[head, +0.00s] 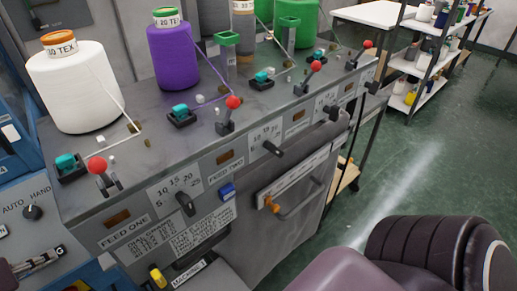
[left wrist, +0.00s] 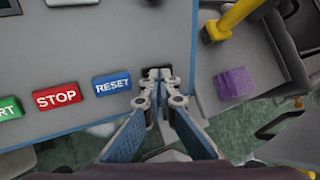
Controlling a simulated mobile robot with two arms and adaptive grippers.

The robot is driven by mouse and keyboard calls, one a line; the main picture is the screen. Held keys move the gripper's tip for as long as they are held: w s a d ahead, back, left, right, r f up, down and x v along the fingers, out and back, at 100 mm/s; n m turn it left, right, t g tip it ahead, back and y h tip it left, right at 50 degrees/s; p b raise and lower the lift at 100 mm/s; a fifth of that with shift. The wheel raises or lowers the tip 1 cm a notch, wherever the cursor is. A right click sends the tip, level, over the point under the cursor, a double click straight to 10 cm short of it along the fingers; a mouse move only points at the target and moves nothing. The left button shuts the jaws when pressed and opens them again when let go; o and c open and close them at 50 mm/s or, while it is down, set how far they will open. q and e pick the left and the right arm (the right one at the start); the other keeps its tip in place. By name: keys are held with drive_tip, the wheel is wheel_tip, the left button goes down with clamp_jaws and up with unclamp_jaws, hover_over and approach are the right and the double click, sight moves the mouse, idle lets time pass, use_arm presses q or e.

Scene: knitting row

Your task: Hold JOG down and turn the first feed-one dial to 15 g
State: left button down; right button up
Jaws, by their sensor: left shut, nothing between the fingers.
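The feed-one panel carries a white scale (head: 172,186) marked 10, 15, 20, with a dark dial knob (head: 185,204) below it. I cannot tell for certain which number the knob points to. My left gripper (head: 57,254) is at the lower left of the head view, shut and empty, by a label of which only a final "G" shows. In the left wrist view its fingertips (left wrist: 157,84) are together over a small dark patch right of the blue RESET button (left wrist: 111,84). The fingers hide what lies beneath; I cannot tell whether they press it. My right gripper is not in view.
Yarn cones, a white one (head: 80,88) and a purple one (head: 173,57), stand on the machine top. Red-knobbed levers (head: 97,166) stand along its front edge. The red STOP button (left wrist: 57,98) is left of RESET. Green floor lies open at right.

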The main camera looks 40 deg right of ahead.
use_arm(q)
drive_tip(key=s+r, duration=0.1)
drive_tip(key=r, duration=0.1)
drive_tip(key=s+r+p, duration=0.1)
drive_tip(key=s+r, duration=0.1)
drive_tip(key=shift+s, duration=0.1)
idle(0.3)
drive_tip(key=v, duration=1.2)
drive_tip(key=shift+s, duration=0.1)
